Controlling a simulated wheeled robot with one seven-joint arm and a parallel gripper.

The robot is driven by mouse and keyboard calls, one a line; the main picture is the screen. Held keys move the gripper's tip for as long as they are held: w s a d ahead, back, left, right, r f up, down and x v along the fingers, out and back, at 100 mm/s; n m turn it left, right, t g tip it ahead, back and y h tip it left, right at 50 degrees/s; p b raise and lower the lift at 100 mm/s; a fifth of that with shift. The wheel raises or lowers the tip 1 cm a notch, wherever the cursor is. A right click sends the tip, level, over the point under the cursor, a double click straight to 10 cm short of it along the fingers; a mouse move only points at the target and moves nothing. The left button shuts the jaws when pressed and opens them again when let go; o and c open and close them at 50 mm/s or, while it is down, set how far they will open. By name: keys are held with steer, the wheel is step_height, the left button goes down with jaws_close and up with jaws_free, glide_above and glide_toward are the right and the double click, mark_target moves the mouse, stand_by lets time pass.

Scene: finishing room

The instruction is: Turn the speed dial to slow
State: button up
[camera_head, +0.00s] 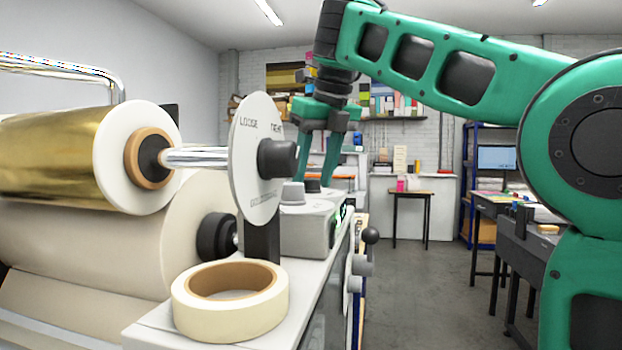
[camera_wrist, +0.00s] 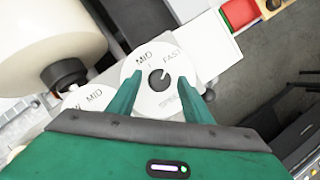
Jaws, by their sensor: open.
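The speed dial (camera_wrist: 144,97) is a white disc marked MID, FAST and SPEED in the wrist view, with a dark round knob (camera_wrist: 159,80) at its centre. Its slow mark is hidden, and the knob's pointing direction is too small to tell. My gripper (camera_wrist: 160,77) is open, with one green finger on each side of the knob and a gap to it on both sides. In the head view my gripper (camera_head: 315,182) points down, its fingertips beside a dark knob behind the grey control box (camera_head: 305,232).
A second dial (camera_wrist: 92,95) marked MID lies left of the speed dial. A large upright disc (camera_head: 252,165) marked LOOSE, a gold foil roll (camera_head: 60,155) and a tape roll (camera_head: 230,315) stand nearer the camera. The floor (camera_head: 420,290) at right is clear.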

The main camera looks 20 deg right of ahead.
steer(key=c, duration=1.1)
steer(key=shift+o, duration=0.2)
steer(key=shift+d+f+n+y, duration=0.1)
steer(key=shift+n+y, duration=0.2)
steer(key=shift+n, duration=0.6)
steer(key=shift+w+d+n+g+y, duration=0.15)
steer(key=shift+n+g+y, duration=0.3)
steer(key=shift+n, duration=0.85)
steer(key=n+g+y, duration=0.1)
steer(key=n, duration=0.3)
steer(key=shift+w+d+n, duration=0.1)
steer(key=shift+d+n, duration=0.05)
steer(key=shift+n, duration=0.15)
steer(key=n, duration=0.2)
steer(key=n+g+y, duration=0.1)
steer(key=n+g, duration=0.1)
steer(key=n, duration=0.1)
steer(key=shift+w+d+n, duration=0.2)
steer(key=shift+w+n, duration=0.05)
steer(key=shift+n, duration=0.05)
steer(key=shift+w+n+g, duration=0.15)
steer(key=shift+n+g, duration=0.4)
steer(key=shift+n, duration=0.75)
steer(key=shift+a+n, duration=0.15)
steer(key=shift+n, duration=0.25)
